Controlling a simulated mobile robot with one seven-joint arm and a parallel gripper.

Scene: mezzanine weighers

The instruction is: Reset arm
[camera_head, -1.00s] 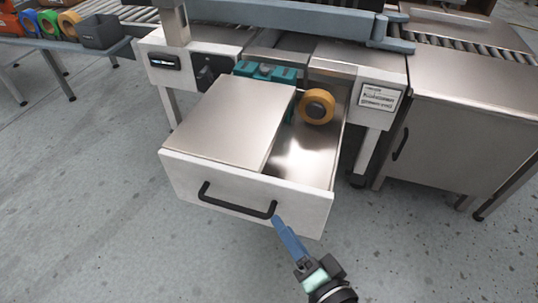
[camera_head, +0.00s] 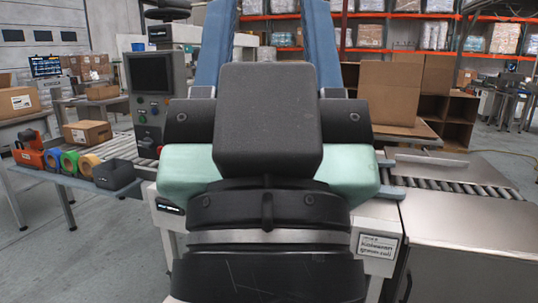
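My gripper (camera_head: 268,25) is raised close in front of the camera and fills the middle of the view. Its two blue fingers point upward, spread wide apart, with nothing seen between them. Their tips run up to or past the top edge. Its mint-green and black body, with a dark grey block on it, covers the centre of the weigher station. The drawer below the station is hidden behind my arm.
A control panel (camera_head: 155,88) stands left of my gripper. A side table holds coloured tape rolls (camera_head: 69,162) and a grey bin (camera_head: 114,174). On the right are a roller conveyor (camera_head: 470,187), a steel cabinet (camera_head: 470,226) and cardboard boxes (camera_head: 389,92). Floor shows at lower left.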

